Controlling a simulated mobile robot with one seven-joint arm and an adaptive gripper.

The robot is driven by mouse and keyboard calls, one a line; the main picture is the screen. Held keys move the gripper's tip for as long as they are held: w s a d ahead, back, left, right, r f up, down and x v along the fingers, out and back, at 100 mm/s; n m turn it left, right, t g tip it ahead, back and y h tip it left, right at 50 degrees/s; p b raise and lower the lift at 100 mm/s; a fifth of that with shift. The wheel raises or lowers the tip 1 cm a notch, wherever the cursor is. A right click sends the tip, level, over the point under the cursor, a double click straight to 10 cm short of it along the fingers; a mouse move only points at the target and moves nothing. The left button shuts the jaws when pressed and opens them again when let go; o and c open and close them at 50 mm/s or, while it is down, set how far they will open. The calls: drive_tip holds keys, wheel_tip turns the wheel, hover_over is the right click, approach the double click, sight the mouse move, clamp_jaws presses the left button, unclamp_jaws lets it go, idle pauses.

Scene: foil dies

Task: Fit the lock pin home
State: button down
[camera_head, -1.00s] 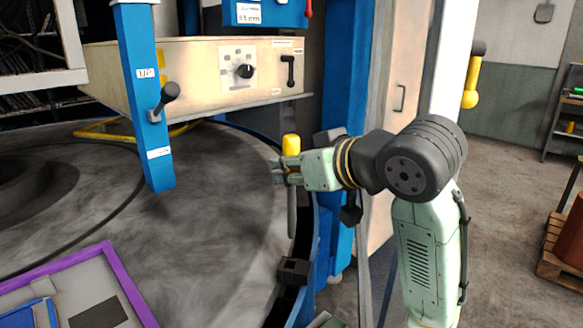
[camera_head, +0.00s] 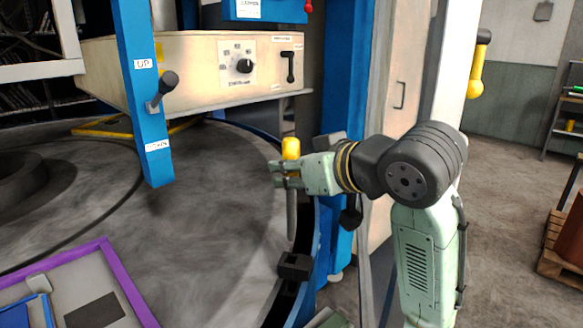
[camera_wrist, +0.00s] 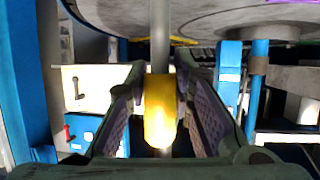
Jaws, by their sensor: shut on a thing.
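The lock pin has a yellow head (camera_head: 291,149) and a grey metal shaft (camera_head: 292,215) that hangs down from my gripper. My gripper (camera_head: 284,172) is shut on the pin near its head, and the pin looks upright. In the wrist view the yellow head (camera_wrist: 160,110) lies between the two padded fingers, with the grey shaft (camera_wrist: 160,35) running past it. A dark block (camera_head: 294,266) stands at the turntable's rim, below the pin's lower end; a gap shows between them. Whether the block has a hole cannot be made out.
The round grey turntable (camera_head: 215,210) fills the left. A blue post with a lever (camera_head: 142,90) and a beige control box (camera_head: 200,72) stand behind. A purple-edged tray (camera_head: 125,278) lies at front left. A blue column (camera_head: 345,80) rises close behind my gripper.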

sight(294, 195)
drive_tip(key=shift+f+b, duration=1)
drive_tip(key=shift+f, duration=0.9)
idle(0.8)
drive_tip(key=shift+f, duration=0.35)
wheel_tip(294, 195, down, 12)
drive_tip(key=b, duration=0.8)
drive_tip(key=shift+r, duration=0.2)
idle(3.0)
drive_tip(key=c, duration=1.3)
unclamp_jaws()
